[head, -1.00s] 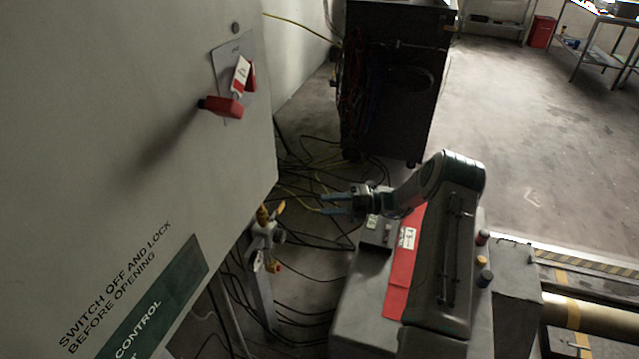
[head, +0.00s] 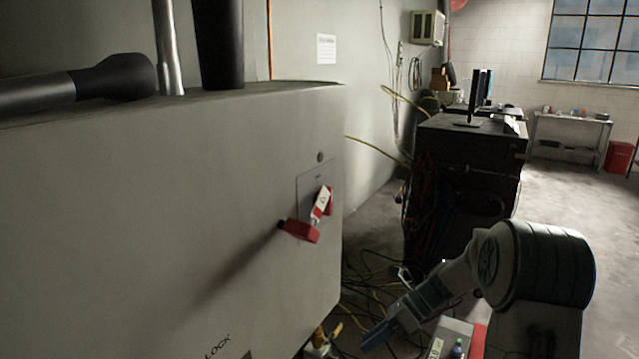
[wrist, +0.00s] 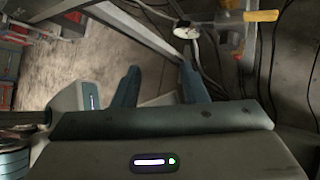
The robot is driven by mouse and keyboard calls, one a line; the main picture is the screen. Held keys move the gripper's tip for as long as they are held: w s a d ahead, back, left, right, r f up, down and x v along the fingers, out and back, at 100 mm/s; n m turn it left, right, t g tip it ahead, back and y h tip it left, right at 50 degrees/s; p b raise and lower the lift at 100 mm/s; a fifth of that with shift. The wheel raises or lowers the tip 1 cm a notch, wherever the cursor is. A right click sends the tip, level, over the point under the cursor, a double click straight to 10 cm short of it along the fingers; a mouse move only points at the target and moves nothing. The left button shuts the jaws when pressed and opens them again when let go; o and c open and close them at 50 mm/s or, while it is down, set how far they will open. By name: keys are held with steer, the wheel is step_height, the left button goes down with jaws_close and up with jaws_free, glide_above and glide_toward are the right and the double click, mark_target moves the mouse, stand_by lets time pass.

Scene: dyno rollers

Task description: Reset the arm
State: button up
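My arm (head: 540,262) stands at the lower right of the head view, bent, with its forearm reaching down and left. My gripper (head: 386,304) is low, right of the large grey cabinet, over dark cables on the floor. In the wrist view, the two blue fingers of my gripper (wrist: 157,80) are spread apart with nothing between them. Floor and a pale frame show beyond them. No object is held.
The grey cabinet (head: 130,220) fills the left, with a red switch handle (head: 301,231) and tag on its face. A dark equipment cart (head: 465,155) stands behind my arm. Cables (head: 372,270) cross the floor. Open floor (head: 615,215) lies at right.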

steer(key=s+d+r+n+t+h, duration=0.1)
steer(key=s+r+n+h, duration=0.3)
steer(key=s+n, duration=0.7)
steer(key=s+d+r+n+t+h, duration=0.2)
steer(key=s+r+n+t+h, duration=0.2)
steer(key=s+n, duration=0.7)
steer(key=shift+s+d+r+n+h, duration=0.15)
steer(key=shift+r+n+h, duration=0.45)
steer(key=shift+h, duration=0.5)
